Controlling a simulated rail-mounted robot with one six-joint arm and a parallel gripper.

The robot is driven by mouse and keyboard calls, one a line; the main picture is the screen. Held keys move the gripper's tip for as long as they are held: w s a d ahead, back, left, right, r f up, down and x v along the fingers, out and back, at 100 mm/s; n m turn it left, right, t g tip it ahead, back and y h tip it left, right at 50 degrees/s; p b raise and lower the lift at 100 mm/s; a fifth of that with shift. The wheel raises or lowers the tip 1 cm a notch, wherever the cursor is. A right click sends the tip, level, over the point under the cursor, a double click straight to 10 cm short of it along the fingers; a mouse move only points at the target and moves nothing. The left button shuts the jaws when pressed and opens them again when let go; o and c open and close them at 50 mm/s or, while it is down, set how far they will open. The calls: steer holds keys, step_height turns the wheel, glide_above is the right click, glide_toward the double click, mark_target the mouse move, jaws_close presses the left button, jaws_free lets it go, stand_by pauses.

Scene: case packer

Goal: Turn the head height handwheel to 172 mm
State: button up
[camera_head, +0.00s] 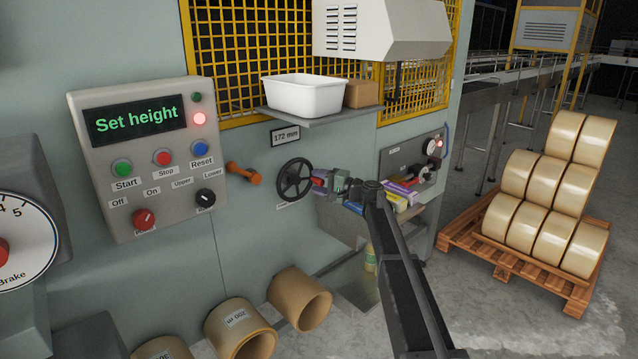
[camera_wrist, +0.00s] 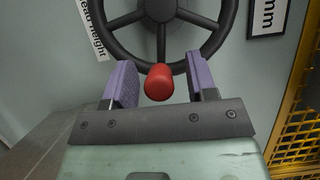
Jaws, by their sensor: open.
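The black head height handwheel (camera_head: 294,180) is on the grey-green machine wall, below a small display plate reading 172 mm (camera_head: 286,135). In the wrist view the handwheel (camera_wrist: 161,10) fills the top, with its red knob (camera_wrist: 159,83) pointing toward me. My gripper (camera_wrist: 160,85) is open, with one purple jaw on each side of the red knob and a gap showing on both sides. In the head view my gripper (camera_head: 326,183) is just right of the wheel.
The control panel (camera_head: 150,150) at left shows "Set height" and a lit red lamp. An orange handle (camera_head: 243,173) sticks out left of the wheel. A shelf (camera_head: 318,119) above carries a white tub (camera_head: 304,96).

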steer(key=v, duration=1.1)
steer(key=s+a+f+n+g+h+p, duration=0.2)
steer(key=s+a+f+g+h, duration=0.15)
steer(key=s, duration=0.75)
steer(key=s+a+f+n+g+h+p, duration=0.1)
steer(key=s+a+f+n+g+h, duration=0.2)
steer(key=s, duration=0.8)
steer(key=s+d+f+h+p, duration=0.1)
steer(key=s+d+h, duration=0.1)
steer(key=s, duration=0.5)
steer(key=s+d+f+g+h, duration=0.1)
steer(key=s+d+f+h, duration=0.1)
steer(key=s, duration=0.5)
steer(key=s+d+f+g+h+p, duration=0.1)
steer(key=s+d+f+h, duration=0.1)
steer(key=s+h, duration=0.4)
steer(key=shift+s+d+p, duration=0.35)
steer(key=shift+s+d, duration=0.3)
steer(key=shift+d, duration=0.15)
steer(key=shift+o, duration=0.2)
steer(key=shift+f, duration=0.1)
